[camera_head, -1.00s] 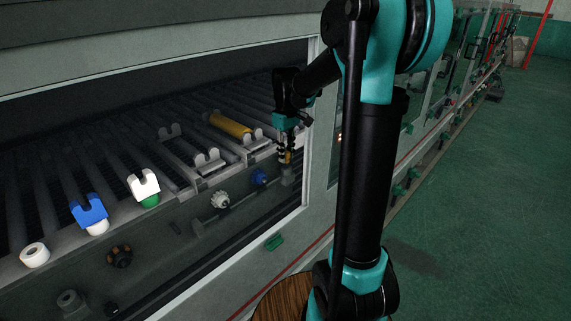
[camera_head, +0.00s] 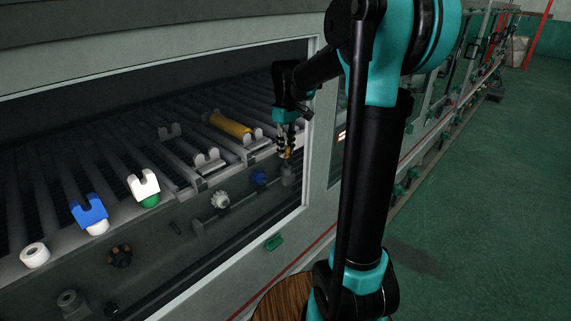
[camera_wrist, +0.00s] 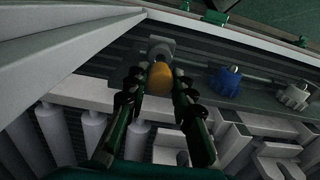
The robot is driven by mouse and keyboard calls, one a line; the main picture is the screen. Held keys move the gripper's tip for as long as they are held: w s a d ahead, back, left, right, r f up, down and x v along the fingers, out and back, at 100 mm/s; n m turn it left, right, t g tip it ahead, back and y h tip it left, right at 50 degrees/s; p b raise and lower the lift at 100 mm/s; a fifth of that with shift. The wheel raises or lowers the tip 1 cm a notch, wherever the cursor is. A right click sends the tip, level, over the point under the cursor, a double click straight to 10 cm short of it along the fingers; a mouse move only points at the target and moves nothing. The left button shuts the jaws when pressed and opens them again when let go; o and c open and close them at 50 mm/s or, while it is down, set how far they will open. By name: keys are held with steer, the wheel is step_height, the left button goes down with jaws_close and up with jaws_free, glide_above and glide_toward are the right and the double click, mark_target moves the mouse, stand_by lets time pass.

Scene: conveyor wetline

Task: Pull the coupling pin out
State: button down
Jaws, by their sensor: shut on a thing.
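I take the orange-yellow knob (camera_wrist: 160,77) in the wrist view to be the coupling pin's head. It sits between my gripper's two fingers, in front of a round grey fitting (camera_wrist: 160,49). My gripper (camera_head: 287,149) is shut on the knob, with the fingers on either side of it. In the head view the gripper points down at the right end of the conveyor's front rail, and only a bit of orange (camera_head: 289,153) shows between the fingers. The rest of the pin is hidden, so I cannot tell how deep it sits.
A blue knob (camera_head: 258,178) and a white toothed knob (camera_head: 220,200) are left of my gripper on the front panel. A yellow roller (camera_head: 230,125) lies in brackets behind. The machine's frame edge (camera_head: 311,140) stands close to the right.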

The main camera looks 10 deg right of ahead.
steer(key=shift+r, duration=2)
